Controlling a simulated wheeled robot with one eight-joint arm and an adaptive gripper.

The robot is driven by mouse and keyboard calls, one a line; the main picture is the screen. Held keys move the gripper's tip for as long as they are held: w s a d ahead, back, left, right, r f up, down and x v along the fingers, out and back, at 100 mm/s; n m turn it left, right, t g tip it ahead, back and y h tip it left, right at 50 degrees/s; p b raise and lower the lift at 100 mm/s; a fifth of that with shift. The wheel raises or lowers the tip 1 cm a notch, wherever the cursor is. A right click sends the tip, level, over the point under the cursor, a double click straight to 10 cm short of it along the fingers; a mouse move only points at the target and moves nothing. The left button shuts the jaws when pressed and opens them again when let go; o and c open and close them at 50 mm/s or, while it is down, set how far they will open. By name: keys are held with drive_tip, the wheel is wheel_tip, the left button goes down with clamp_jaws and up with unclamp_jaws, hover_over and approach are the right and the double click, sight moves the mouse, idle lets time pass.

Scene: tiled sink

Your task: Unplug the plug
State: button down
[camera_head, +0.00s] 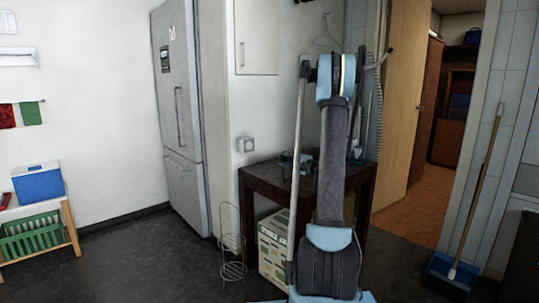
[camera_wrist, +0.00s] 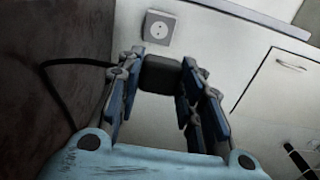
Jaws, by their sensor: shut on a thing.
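In the wrist view, my gripper (camera_wrist: 163,66) is shut on a dark, blocky plug (camera_wrist: 162,75), with one finger on each side. A thin black cord (camera_wrist: 75,62) loops from the plug toward the left. The light grey wall socket (camera_wrist: 158,28) is just beyond the plug in the picture. Its round face and holes are in plain view, with the plug apart from it. In the head view, the socket (camera_head: 245,144) is on the white wall above the dark table. The plug is too small to make out there.
The dark wooden table (camera_head: 262,178) stands against the wall, with a box (camera_head: 272,248) under it. A wire rack (camera_head: 231,240) is on the floor to its left, near the fridge (camera_head: 183,120). A broom (camera_head: 487,180) leans at the right. The left floor is mostly clear.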

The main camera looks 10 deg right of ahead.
drive_tip(key=shift+w+d, duration=0.2)
drive_tip(key=shift+w, duration=0.1)
drive_tip(key=shift+w+a+m, duration=0.15)
drive_tip(key=shift+w+m, duration=0.15)
drive_tip(key=w+a+m, duration=0.7)
drive_tip(key=w+m, duration=0.3)
drive_tip(key=m, duration=0.7)
drive_tip(key=shift+s+a+f, duration=0.1)
drive_tip(key=shift+f, duration=3.95)
